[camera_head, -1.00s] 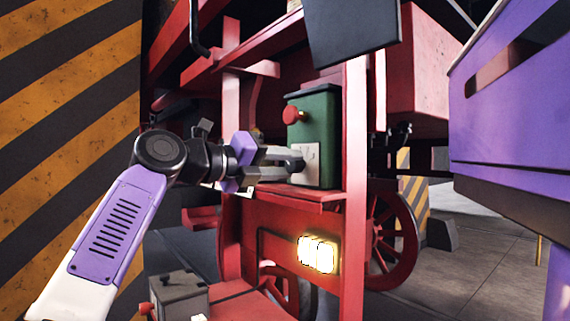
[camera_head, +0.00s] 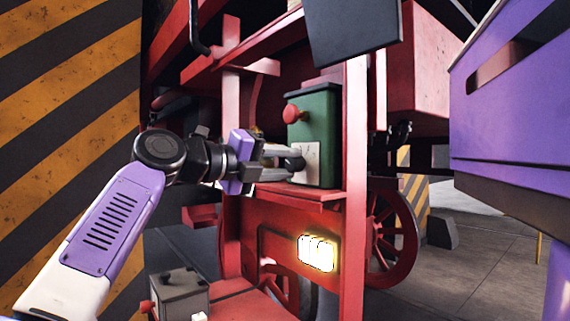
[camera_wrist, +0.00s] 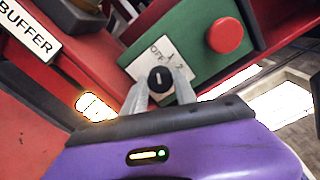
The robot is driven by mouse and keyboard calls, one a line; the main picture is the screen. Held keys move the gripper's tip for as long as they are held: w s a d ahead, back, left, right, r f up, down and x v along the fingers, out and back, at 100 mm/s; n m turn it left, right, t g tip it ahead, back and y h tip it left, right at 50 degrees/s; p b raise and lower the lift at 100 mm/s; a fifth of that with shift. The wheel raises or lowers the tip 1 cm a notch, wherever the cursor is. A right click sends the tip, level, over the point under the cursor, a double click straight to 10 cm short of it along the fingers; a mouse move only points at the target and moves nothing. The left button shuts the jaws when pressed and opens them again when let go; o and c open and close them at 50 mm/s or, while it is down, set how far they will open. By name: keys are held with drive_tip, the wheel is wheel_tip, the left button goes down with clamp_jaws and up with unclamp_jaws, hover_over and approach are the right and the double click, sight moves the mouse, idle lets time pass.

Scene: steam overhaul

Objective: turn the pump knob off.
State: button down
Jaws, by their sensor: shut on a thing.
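The green pump box (camera_head: 318,115) stands on a red ledge of the engine frame, with a round red button (camera_head: 291,115) on its face. In the wrist view, the black knob (camera_wrist: 160,79) sits on a pale plate (camera_wrist: 141,66) marked OFF, 1 and 2. The knob bears a small white mark; I cannot tell for sure which label it points to. My gripper (camera_head: 291,162) is shut on the knob, with one finger at each side of it in the wrist view (camera_wrist: 160,92). In the head view, the fingers partly hide the knob.
A red post (camera_head: 354,180) stands just right of the box. A lit lamp (camera_head: 317,254) is below the ledge. A grey box (camera_head: 180,293) with a red button sits lower left. A striped wall (camera_head: 70,110) is at left, a purple panel (camera_head: 510,110) at right.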

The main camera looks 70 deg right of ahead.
drive_tip(key=c, duration=1)
unclamp_jaws()
drive_tip(key=b+v, duration=0.2)
drive_tip(key=v, duration=0.5)
drive_tip(key=shift+w+a, duration=0.25)
drive_tip(key=shift+a, duration=0.1)
